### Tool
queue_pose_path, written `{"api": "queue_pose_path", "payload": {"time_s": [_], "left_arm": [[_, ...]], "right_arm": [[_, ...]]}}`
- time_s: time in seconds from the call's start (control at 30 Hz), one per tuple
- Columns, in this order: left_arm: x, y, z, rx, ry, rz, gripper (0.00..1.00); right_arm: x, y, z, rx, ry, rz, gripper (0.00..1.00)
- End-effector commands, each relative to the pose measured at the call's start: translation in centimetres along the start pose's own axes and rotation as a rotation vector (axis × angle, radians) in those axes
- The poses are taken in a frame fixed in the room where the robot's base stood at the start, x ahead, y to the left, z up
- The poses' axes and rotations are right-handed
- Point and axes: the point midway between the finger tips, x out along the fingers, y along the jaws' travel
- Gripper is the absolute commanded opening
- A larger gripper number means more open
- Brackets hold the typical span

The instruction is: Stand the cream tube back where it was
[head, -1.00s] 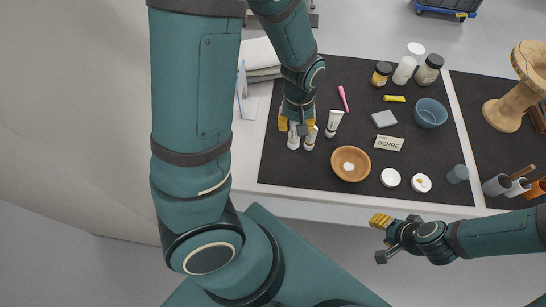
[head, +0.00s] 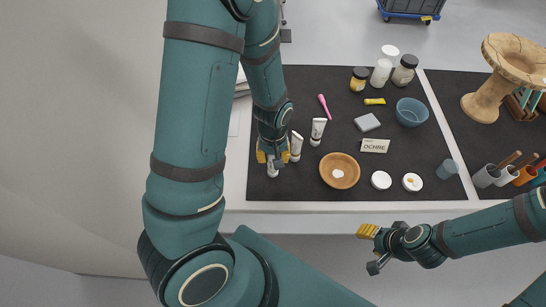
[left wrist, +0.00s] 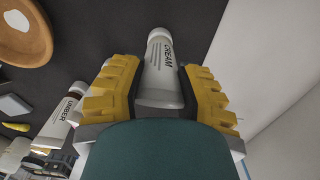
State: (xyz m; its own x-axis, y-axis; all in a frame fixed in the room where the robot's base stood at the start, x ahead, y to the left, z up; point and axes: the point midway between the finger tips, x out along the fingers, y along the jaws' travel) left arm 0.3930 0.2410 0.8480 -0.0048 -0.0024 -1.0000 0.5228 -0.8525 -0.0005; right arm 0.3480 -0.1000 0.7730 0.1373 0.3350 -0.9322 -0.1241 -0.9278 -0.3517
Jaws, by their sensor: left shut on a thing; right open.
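My left gripper (head: 272,158) is shut on the white cream tube (left wrist: 162,65), whose label reads CREAM in the left wrist view. In the head view the tube's white end (head: 272,172) shows below the fingers, over the near left part of the dark mat (head: 300,185). I cannot tell whether it touches the mat. Two other white tubes stand to its right, a nearer one (head: 296,146) and a farther one (head: 318,131). One labelled UMBER (left wrist: 63,118) shows in the left wrist view. My right gripper (head: 370,248) is open and empty, in front of the table.
A pink tool (head: 324,106), a grey block (head: 367,122), an OCHRE card (head: 375,146) and a blue bowl (head: 411,113) lie farther back.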

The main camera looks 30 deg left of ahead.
Motion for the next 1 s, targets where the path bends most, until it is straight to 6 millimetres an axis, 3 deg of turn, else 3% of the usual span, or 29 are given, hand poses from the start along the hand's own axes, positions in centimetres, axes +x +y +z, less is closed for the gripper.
{"api": "queue_pose_path", "payload": {"time_s": [0.4,0.43,0.5,0.83,1.0], "left_arm": [[0.7,0.0,0.0,0.0,0.001,0.0,0.0],[0.7,0.0,0.0,0.0,0.001,0.0,0.43],[0.6,0.0,0.0,0.0,0.001,0.0,0.61],[0.5,0.0,0.0,0.0,0.001,0.001,0.61],[-1.3,0.1,-0.1,0.0,0.003,0.002,0.61]], "right_arm": [[0.4,0.1,0.2,-0.001,-0.004,0.0,0.47],[0.3,0.1,0.2,-0.001,-0.004,0.0,0.47],[0.3,0.1,0.2,-0.001,-0.004,0.0,0.47],[0.2,0.1,0.1,-0.001,-0.003,0.0,0.47],[-0.5,-0.2,-0.1,0.001,0.002,0.0,0.47]]}}
